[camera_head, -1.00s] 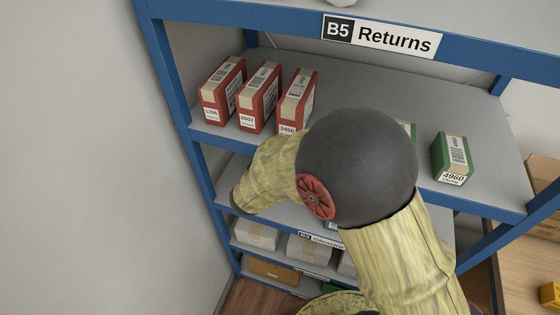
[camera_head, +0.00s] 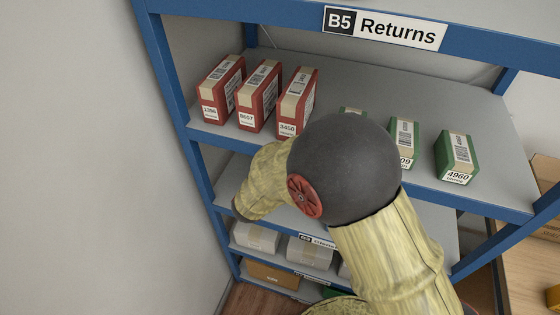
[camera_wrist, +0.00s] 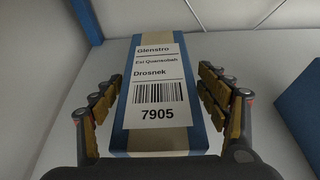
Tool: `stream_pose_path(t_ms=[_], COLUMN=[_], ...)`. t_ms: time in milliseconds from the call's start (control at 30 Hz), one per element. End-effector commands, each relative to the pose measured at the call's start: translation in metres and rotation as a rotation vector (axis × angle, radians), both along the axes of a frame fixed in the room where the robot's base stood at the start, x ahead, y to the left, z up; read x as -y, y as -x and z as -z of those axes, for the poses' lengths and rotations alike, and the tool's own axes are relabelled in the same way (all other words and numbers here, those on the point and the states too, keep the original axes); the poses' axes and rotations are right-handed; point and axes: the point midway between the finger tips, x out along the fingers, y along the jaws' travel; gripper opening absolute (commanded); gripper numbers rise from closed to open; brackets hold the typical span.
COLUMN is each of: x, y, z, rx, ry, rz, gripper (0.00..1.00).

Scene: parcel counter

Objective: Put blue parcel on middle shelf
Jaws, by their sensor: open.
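A blue parcel (camera_wrist: 155,60) with a white label reading Glenstro, Drosnek and 7905 stands on a light shelf surface in the wrist view. My gripper (camera_wrist: 165,85) is open, with one finger on each side of the parcel's near part. Gaps show between the fingers and the parcel's sides. In the head view my arm hides the gripper and this parcel. The shelf unit (camera_head: 165,80) has blue posts and grey boards, and the middle shelf (camera_head: 228,180) shows partly below the red parcels.
Red parcels (camera_head: 258,95) stand at left on the board under the B5 Returns sign (camera_head: 385,27). Green parcels (camera_head: 457,157) stand at right. Pale parcels (camera_head: 257,237) sit lower. In the wrist view another blue box (camera_wrist: 302,105) is at right and a blue post (camera_wrist: 87,20) at upper left.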

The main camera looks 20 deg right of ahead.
Motion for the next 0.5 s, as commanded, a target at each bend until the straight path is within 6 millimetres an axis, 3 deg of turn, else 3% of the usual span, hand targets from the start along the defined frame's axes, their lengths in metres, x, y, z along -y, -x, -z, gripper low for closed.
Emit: stream_pose_path(t_ms=[333,500], x=[-0.001,-0.013], y=[0.0,0.016], z=[-0.002,-0.012], rx=[0.0,0.001], ry=[0.0,-0.001], rz=[-0.001,-0.004], gripper=[0.76,0.76])
